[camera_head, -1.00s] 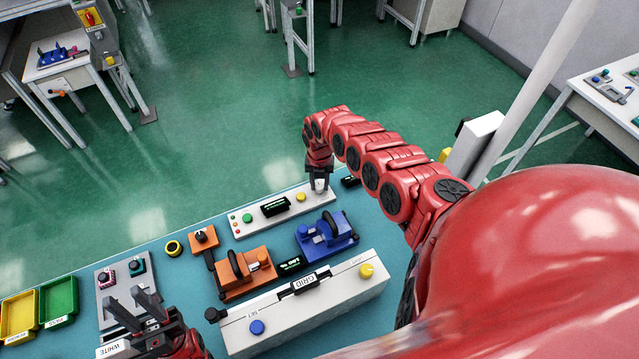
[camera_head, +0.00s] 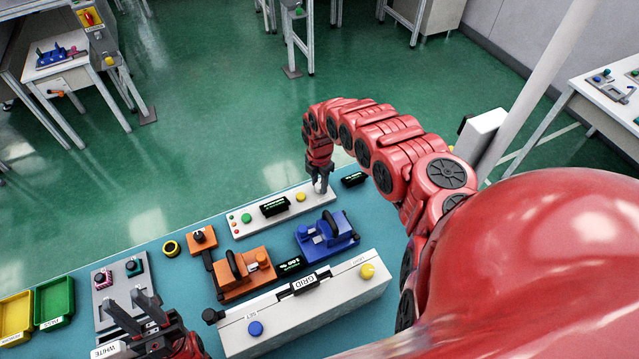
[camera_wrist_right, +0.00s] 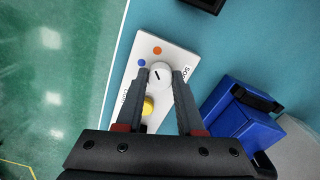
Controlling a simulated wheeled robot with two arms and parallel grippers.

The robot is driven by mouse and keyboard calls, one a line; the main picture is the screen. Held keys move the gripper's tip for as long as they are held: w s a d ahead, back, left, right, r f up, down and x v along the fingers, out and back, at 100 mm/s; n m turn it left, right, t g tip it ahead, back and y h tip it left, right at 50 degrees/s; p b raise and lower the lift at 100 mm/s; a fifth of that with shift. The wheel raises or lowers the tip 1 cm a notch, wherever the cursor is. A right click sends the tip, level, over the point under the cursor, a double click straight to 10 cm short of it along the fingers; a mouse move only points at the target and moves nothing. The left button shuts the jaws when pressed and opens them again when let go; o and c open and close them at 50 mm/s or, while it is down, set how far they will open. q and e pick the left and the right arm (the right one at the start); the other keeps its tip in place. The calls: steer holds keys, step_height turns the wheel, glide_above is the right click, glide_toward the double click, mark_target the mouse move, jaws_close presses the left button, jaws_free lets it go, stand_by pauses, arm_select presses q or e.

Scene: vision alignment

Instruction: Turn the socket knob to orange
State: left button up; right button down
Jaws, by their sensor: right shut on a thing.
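The socket knob (camera_wrist_right: 161,75) is a round white dial with a short black mark, on a white panel (camera_wrist_right: 177,57) in the right wrist view. An orange dot (camera_wrist_right: 157,50) and a blue dot (camera_wrist_right: 141,63) lie beside it. The mark is short, and I cannot tell exactly which dot it points to. My right gripper (camera_wrist_right: 164,72) has its fingers on both sides of the knob and is shut on it. In the head view the right gripper (camera_head: 321,187) stands at the right end of the panel. My left gripper (camera_head: 129,306) is open and empty at the lower left.
An orange device (camera_head: 243,285), a blue device (camera_head: 315,245) and a long white box (camera_head: 325,308) stand near the panel. A yellow button (camera_wrist_right: 149,105) sits close below the knob. Yellow and green trays (camera_head: 54,303) lie at the left.

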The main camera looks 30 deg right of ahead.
steer(key=shift+m, duration=1.2)
steer(key=c, duration=0.5)
jaws_free()
